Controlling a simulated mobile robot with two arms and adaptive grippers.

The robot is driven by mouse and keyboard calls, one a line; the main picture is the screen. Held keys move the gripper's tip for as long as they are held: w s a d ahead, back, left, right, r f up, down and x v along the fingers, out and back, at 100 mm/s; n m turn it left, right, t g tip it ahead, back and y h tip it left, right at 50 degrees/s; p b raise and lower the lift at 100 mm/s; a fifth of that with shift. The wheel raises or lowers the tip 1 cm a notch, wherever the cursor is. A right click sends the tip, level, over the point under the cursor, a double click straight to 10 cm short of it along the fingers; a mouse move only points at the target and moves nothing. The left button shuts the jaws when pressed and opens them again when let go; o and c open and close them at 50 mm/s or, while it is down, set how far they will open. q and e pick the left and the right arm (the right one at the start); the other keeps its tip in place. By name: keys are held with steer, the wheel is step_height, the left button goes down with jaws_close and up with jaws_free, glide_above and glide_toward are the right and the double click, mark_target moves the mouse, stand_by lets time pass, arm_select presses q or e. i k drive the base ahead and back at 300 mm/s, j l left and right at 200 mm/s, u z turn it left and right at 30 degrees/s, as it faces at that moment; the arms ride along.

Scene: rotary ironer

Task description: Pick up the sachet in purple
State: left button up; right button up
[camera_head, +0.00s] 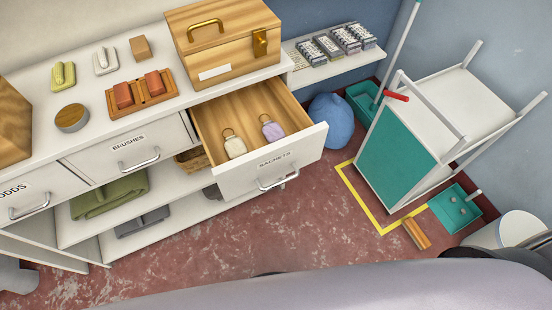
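The purple sachet (272,128) lies in the open drawer (210,113), which is labelled SACHETS. It is a small pouch with a loop at its top end. A cream sachet (234,145) lies to its left in the same drawer, apart from it. Both sachets are near the drawer's front panel (270,172) and are uncovered. Neither of my grippers shows in the head view, so I cannot see what they hold.
A wooden box (222,50) stands on the counter behind the drawer. Brushes and a wooden tray (142,104) are on the counter at left. A teal-sided cart (398,160) stands at right. The red floor (290,225) before the drawer is clear.

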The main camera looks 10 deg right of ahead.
mark_target(273, 132)
steer(key=k+l+u, duration=0.15)
steer(key=u, duration=0.2)
steer(key=k+l+u, duration=0.2)
steer(key=u, duration=0.15)
steer(key=k+l+u, duration=0.2)
steer(key=u, duration=0.15)
